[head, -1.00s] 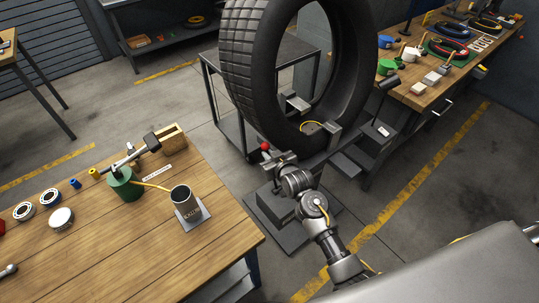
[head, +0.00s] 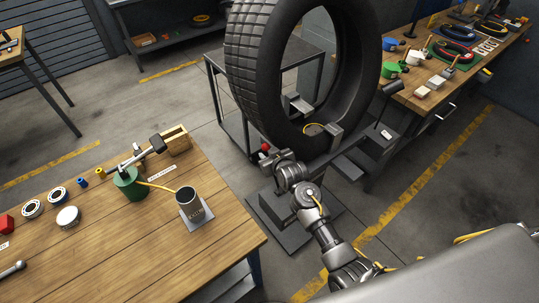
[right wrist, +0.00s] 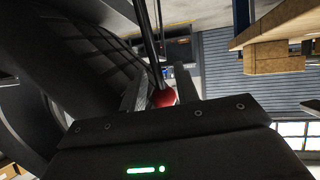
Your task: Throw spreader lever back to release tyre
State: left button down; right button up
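The spreader lever's red knob (head: 264,147) shows at the near left foot of the big black tyre (head: 245,75), which stands upright on the spreader. My right gripper (head: 273,156) is at the knob. In the right wrist view the red knob (right wrist: 163,97) sits between my two right fingers (right wrist: 160,85), with the dark lever rod running up from it. The gripper body hides the knob's lower part. The fingers look close to its sides, but I cannot tell whether they press on it. My left gripper is not in view.
A wooden bench (head: 110,245) at the near left holds a grey cup (head: 188,205) and a green pot (head: 130,185). A second bench (head: 425,100) with tools stands right of the tyre. A dark cart (head: 232,115) stands behind the tyre.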

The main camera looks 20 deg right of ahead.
jog(key=shift+s+d+f+b, duration=0.1)
jog(key=shift+s+d+b, duration=0.1)
jog(key=shift+s+b, duration=0.3)
jog(key=shift+s+d+t+b, duration=0.15)
jog(key=shift+s+t+b, duration=0.25)
jog(key=shift+t+b, duration=0.15)
jog(key=b+v, duration=0.2)
jog(key=v, duration=1)
jog(key=s+d+f+g, duration=0.1)
jog(key=s+f, duration=0.4)
jog(key=f, duration=0.7)
jog(key=s+d+f+g, duration=0.1)
jog(key=s+f+g, duration=0.3)
jog(key=f, duration=0.9)
jog(key=shift+s+m+g+h, duration=0.3)
jog(key=shift+s+g, duration=0.05)
jog(key=shift+s, duration=0.15)
